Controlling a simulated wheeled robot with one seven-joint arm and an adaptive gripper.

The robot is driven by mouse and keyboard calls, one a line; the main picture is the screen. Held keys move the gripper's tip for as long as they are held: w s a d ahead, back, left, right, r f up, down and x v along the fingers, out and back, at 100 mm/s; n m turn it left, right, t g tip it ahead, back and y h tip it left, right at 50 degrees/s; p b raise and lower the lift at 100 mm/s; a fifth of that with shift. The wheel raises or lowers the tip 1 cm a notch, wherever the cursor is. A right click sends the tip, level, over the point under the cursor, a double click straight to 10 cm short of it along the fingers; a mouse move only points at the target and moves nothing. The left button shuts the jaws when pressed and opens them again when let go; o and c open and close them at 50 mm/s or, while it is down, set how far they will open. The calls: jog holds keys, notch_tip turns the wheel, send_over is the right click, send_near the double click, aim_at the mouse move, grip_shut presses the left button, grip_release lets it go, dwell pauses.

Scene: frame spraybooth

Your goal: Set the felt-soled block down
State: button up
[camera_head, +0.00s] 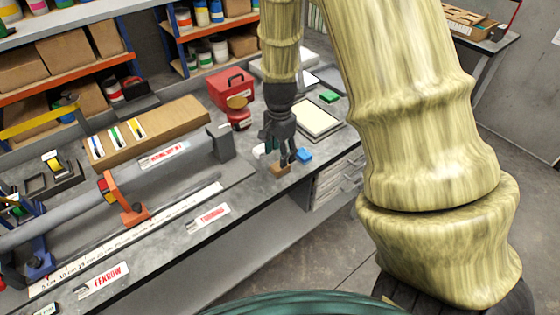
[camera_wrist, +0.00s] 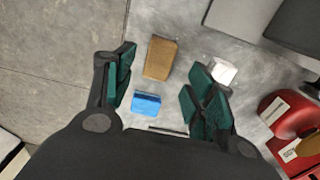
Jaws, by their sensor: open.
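My gripper (camera_head: 284,158) is open above the bench top, near its front edge. In the wrist view my gripper (camera_wrist: 163,75) has its green-padded fingers wide apart. A wooden brown block (camera_wrist: 160,58) lies in the gap between the fingertips, with bench showing on both sides of it. The wooden block also shows in the head view (camera_head: 280,169), just below the fingers. A blue block (camera_wrist: 146,103) lies close by, also in the head view (camera_head: 304,155). A white block (camera_wrist: 222,70) is beside the right finger. No felt sole is visible on any block.
A red toolbox (camera_head: 231,88) and a red can (camera_head: 239,118) stand behind my gripper. A flat framed tray (camera_head: 316,118) lies to the right. A clamped grey tube (camera_head: 165,180) and a cardboard box (camera_head: 150,130) fill the left. Bare bench (camera_head: 250,190) lies in front.

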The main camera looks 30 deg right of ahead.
jog(key=shift+r+b, duration=0.6)
jog(key=shift+r, duration=2.4)
